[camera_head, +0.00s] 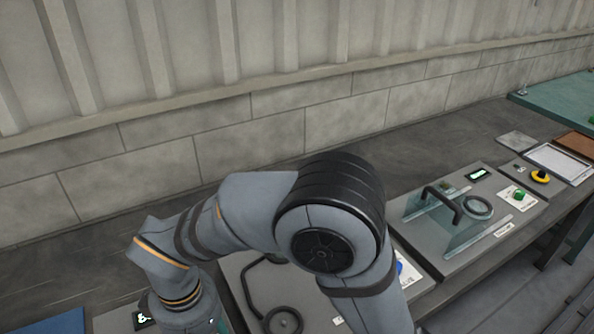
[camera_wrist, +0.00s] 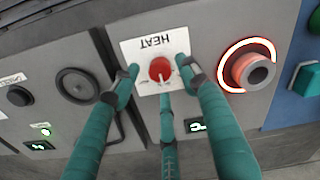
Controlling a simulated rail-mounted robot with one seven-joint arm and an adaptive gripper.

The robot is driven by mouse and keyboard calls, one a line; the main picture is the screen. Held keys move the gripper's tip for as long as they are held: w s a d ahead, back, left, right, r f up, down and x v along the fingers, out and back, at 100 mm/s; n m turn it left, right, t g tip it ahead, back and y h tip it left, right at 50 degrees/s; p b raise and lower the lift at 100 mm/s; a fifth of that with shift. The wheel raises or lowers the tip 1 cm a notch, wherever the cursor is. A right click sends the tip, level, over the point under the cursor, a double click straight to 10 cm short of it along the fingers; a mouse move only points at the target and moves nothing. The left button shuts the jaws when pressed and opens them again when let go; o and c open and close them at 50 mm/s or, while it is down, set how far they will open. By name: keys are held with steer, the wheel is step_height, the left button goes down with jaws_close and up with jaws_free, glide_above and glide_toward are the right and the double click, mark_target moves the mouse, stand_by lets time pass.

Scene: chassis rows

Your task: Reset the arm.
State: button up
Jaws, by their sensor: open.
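My gripper (camera_wrist: 163,78) shows in the wrist view with its teal fingers spread. They reach toward a round red control (camera_wrist: 161,68) on a white plate (camera_wrist: 142,48) marked HEAT, which appears upside down. Two fingers stand either side of the red control and one is below it; I cannot tell whether any touches it. My grey arm (camera_head: 235,215) is bent across the middle of the head view. The gripper itself is not seen there.
In the wrist view, a knob with a glowing orange-red ring (camera_wrist: 250,68) is close at right, and a black dial (camera_wrist: 76,85) at left. In the head view, a panel (camera_head: 435,262) with a black handle (camera_head: 441,200) and clear guards lies right of my arm. A concrete wall (camera_head: 300,135) runs behind.

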step_height(320, 180, down, 2)
steer(key=shift+d+f, duration=0.1)
steer(key=shift+f, duration=0.05)
steer(key=shift+n+p, duration=0.5)
steer(key=shift+p, duration=0.05)
steer(key=n+p, duration=0.2)
steer(key=n, duration=0.2)
steer(key=shift+r, duration=0.2)
steer(key=n+p, duration=0.3)
steer(key=n, duration=0.3)
steer(key=shift+r+n+p, duration=0.15)
steer(key=shift+n+p, duration=0.35)
steer(key=shift+n, duration=0.1)
step_height(320, 180, up, 9)
steer(key=s+a, duration=0.1)
steer(key=s, duration=0.1)
steer(key=shift+a, duration=0.35)
